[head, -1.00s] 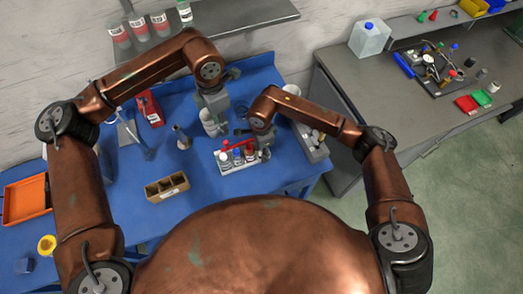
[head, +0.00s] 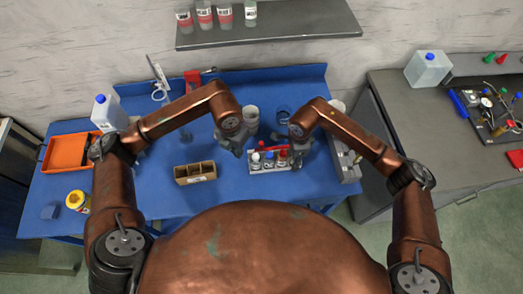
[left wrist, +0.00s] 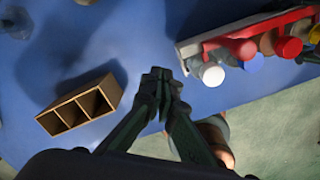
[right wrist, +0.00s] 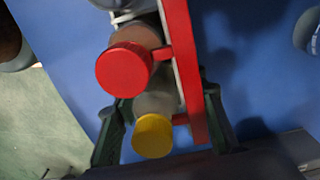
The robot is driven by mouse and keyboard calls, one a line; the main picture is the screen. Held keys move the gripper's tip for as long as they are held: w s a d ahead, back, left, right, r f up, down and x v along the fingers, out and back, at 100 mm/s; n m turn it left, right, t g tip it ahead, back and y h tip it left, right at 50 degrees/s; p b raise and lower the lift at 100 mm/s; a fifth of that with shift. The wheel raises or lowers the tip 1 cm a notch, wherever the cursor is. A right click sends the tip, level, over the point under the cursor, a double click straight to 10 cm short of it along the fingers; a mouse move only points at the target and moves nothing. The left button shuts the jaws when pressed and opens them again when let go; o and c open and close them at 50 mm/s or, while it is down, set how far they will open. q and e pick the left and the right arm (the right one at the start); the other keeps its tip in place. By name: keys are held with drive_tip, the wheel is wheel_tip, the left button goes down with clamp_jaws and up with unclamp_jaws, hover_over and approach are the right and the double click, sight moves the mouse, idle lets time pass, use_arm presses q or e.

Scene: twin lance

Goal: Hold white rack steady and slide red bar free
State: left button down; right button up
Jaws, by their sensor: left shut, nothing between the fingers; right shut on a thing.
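The white rack (head: 270,170) stands on the blue table and holds bottles with white, blue, red and yellow caps. The red bar (left wrist: 262,24) lies along the rack's back side, beside the bottles; it also shows in the right wrist view (right wrist: 184,60). My right gripper (head: 297,158) is shut on the rack's right end, with its fingers on either side of the yellow-capped bottle's place (right wrist: 152,136). My left gripper (head: 240,154) is shut and empty, left of the rack and apart from it. Its closed fingertips show in the left wrist view (left wrist: 161,76).
A wooden compartment box (head: 195,173) stands left of the rack. A pale cup (head: 251,114) and a dark blue ring-shaped item (head: 284,114) are behind. A grey bin (head: 345,160) stands close right of my right gripper. An orange tray (head: 68,152) is far left.

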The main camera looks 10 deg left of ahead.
use_arm(q)
drive_tip(key=s+d+f+g+h, duration=0.1)
drive_tip(key=s+d, duration=0.2)
drive_tip(key=s+d+f+h, duration=0.1)
drive_tip(key=s+d+h, duration=0.1)
drive_tip(key=s+d, duration=0.1)
drive_tip(key=s+d+f+m+g+h, duration=0.1)
drive_tip(key=s+d+h, duration=0.1)
drive_tip(key=s+d, duration=0.1)
drive_tip(key=shift+f+g, duration=0.3)
drive_tip(key=s+d+r+n+t+h, duration=0.2)
drive_tip(key=s+d+r+n+h, duration=0.15)
drive_tip(key=d+r+h, duration=0.5)
use_arm(e)
drive_tip(key=shift+f, duration=0.1)
use_arm(q)
drive_tip(key=w+a+f+n+t, duration=0.1)
drive_tip(key=w+a+n+t, duration=0.1)
drive_tip(key=a+n+t, duration=0.3)
drive_tip(key=w+a+f+n+t, duration=0.2)
drive_tip(key=a+n+t, duration=0.2)
drive_tip(key=a+t, duration=0.2)
drive_tip(key=a, duration=0.2)
drive_tip(key=shift+w+a+n, duration=0.25)
drive_tip(key=shift+a+n, duration=0.05)
drive_tip(key=shift+n, duration=0.05)
